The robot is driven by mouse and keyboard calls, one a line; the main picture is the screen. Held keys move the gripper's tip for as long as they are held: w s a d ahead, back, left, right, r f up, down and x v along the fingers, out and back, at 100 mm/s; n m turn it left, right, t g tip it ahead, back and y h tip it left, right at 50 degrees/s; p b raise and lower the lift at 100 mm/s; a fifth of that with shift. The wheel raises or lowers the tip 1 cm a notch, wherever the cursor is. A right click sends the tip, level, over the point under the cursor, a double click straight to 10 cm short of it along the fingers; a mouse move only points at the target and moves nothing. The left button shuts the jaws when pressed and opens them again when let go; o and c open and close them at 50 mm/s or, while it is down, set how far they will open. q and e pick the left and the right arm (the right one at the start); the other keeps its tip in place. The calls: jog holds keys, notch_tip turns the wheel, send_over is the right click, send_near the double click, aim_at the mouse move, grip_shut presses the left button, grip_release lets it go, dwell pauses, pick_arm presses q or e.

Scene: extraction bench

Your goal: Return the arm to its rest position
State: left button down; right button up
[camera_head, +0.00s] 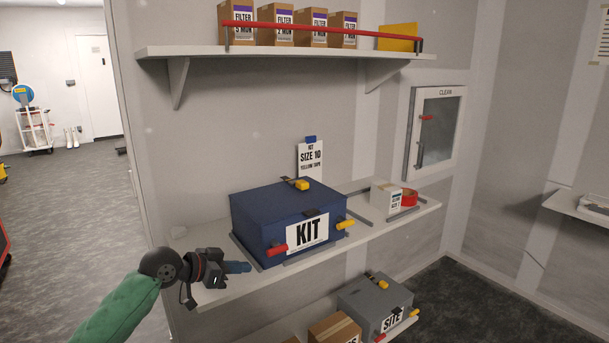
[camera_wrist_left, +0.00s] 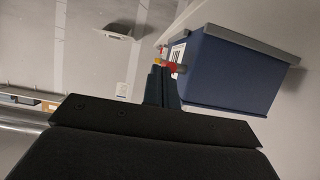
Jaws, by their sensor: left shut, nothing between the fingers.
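My left arm comes in from the lower left of the head view in a green sleeve. Its gripper (camera_head: 238,267) is shut and empty, in front of the middle shelf's left part. It is left of the blue KIT box (camera_head: 262,217) and apart from it. In the left wrist view the shut fingers (camera_wrist_left: 161,84) point toward the KIT box (camera_wrist_left: 232,75), which stands to their right. The box is closed, with a yellow latch on its lid and a red and a yellow handle at its front. My right gripper is not in view.
The middle shelf (camera_head: 210,291) also holds a white carton (camera_head: 383,197) and a red tape roll (camera_head: 409,198). The upper shelf (camera_head: 215,51) carries several filter boxes behind a red bar. A grey SITE box (camera_head: 365,300) stands below. Open floor (camera_head: 60,220) lies at left.

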pick_arm(q)
jog(key=s+d+f+n+g+y, duration=0.1)
jog(key=s+f+y, duration=0.1)
jog(key=s+f, duration=0.55)
jog(key=s+d+f+n+y, duration=0.15)
jog(key=s+f, duration=0.25)
jog(key=f, duration=0.6)
jog(key=s+d+f+n+g+y, duration=0.1)
jog(key=s+f, duration=0.4)
jog(key=f, duration=0.4)
jog(key=s+a+f+n+g+y, duration=0.1)
jog(key=s+f, duration=0.3)
jog(key=s, duration=0.5)
jog(key=s+a+f+n+g+y, duration=0.1)
jog(key=s+f+n+g+y, duration=0.1)
jog(key=s+f, duration=0.3)
jog(key=s+a+f+n+g+y, duration=0.1)
jog(key=s+f, duration=0.4)
jog(key=s, duration=0.7)
jog(key=shift+s+a+n+y, duration=0.15)
jog(key=shift+s+n+y, duration=0.2)
jog(key=shift+n+y, duration=0.2)
